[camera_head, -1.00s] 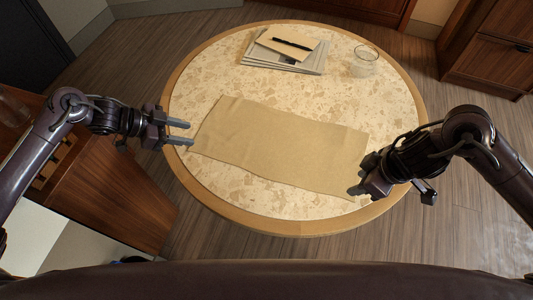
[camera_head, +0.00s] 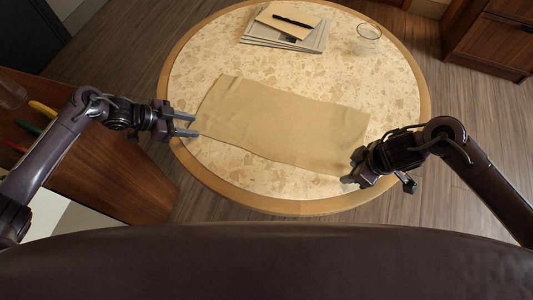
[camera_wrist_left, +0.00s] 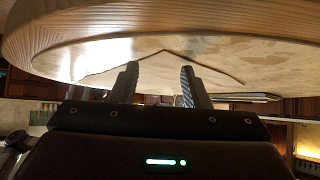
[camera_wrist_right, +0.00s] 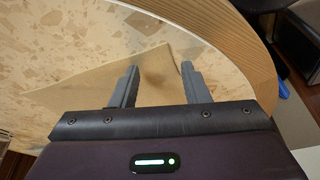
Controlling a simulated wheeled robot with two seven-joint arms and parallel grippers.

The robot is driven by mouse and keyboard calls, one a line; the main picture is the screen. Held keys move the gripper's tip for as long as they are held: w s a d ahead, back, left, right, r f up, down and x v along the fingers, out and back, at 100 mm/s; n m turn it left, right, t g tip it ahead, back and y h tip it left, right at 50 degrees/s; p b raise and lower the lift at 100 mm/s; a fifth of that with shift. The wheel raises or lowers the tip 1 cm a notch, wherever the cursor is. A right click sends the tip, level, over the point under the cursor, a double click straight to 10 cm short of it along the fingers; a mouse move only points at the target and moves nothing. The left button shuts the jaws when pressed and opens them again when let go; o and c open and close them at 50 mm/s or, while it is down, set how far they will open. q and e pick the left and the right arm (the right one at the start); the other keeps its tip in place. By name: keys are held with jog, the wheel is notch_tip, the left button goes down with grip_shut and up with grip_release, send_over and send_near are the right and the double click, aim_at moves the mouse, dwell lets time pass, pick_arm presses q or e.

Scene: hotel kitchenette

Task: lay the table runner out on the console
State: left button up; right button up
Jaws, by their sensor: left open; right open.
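The tan table runner (camera_head: 280,123) lies spread, nearly flat, on the round speckled table (camera_head: 205,75). My left gripper (camera_head: 195,125) is open and empty at the runner's left end; the left wrist view shows the runner's corner (camera_wrist_left: 165,56) beyond and between its fingers (camera_wrist_left: 156,85). My right gripper (camera_head: 349,170) is open at the runner's near right corner, which it partly hides in the head view. In the right wrist view the runner's corner (camera_wrist_right: 160,58) shows between the open fingers (camera_wrist_right: 160,84). I cannot tell whether either gripper touches the cloth.
Newspapers (camera_head: 258,42) with a notepad and a dark pen lie at the table's back. A clear glass (camera_head: 368,40) stands at the back right. A wooden cabinet (camera_head: 110,170) at left carries coloured items and a glass.

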pick_arm(q)
jog(key=shift+f, duration=0.1)
pick_arm(e)
jog(key=shift+f, duration=0.15)
pick_arm(q)
grip_shut()
pick_arm(e)
grip_shut()
dwell(0.4)
